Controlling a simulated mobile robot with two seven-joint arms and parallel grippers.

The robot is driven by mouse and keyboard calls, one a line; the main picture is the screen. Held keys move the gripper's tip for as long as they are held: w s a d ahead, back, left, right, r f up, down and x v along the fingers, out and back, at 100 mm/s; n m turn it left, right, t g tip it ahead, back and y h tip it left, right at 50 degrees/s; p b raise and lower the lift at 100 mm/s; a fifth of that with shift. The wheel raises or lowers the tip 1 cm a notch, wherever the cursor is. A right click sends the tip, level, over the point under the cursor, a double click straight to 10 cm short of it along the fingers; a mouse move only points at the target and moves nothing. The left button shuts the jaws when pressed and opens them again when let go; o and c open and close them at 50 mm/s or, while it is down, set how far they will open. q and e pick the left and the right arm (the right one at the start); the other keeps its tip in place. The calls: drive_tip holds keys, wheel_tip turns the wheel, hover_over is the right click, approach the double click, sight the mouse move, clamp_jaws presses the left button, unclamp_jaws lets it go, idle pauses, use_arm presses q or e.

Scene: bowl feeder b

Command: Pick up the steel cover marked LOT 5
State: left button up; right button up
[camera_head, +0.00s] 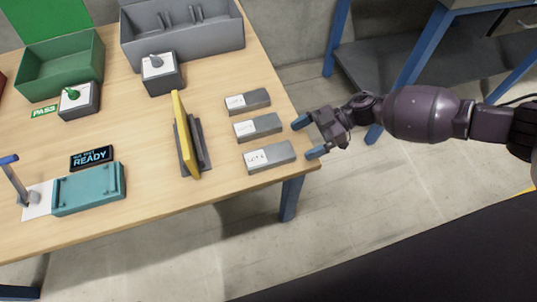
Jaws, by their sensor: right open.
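Three grey steel covers with white labels lie in a column near the right end of the table: a far one (259,98), a middle one (268,123) and a near one (280,153). The labels begin with LOT, but their digits are too small for me to read surely, so I cannot tell which is LOT 5. My right gripper (309,137) is open and empty at the table's right edge. Its blue-tipped fingers point left, just right of the middle and near covers and apart from them. My left gripper is not in view.
A yellow plate (186,135) stands upright in a grey holder left of the covers. A grey bin (195,42) and a green bin (60,65) stand at the back. A teal fixture (90,190) and a READY display (91,158) are at left. Bare tabletop lies around the covers.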

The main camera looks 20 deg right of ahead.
sight(286, 149)
drive_tip(key=b+x, duration=0.1)
drive_tip(key=x, duration=0.3)
drive_tip(key=shift+s+a+f, duration=0.15)
drive_tip(key=shift+a+f, duration=0.1)
drive_tip(key=shift+a, duration=0.3)
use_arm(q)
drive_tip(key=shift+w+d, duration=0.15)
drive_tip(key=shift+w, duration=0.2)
use_arm(e)
drive_tip(key=c, duration=1.2)
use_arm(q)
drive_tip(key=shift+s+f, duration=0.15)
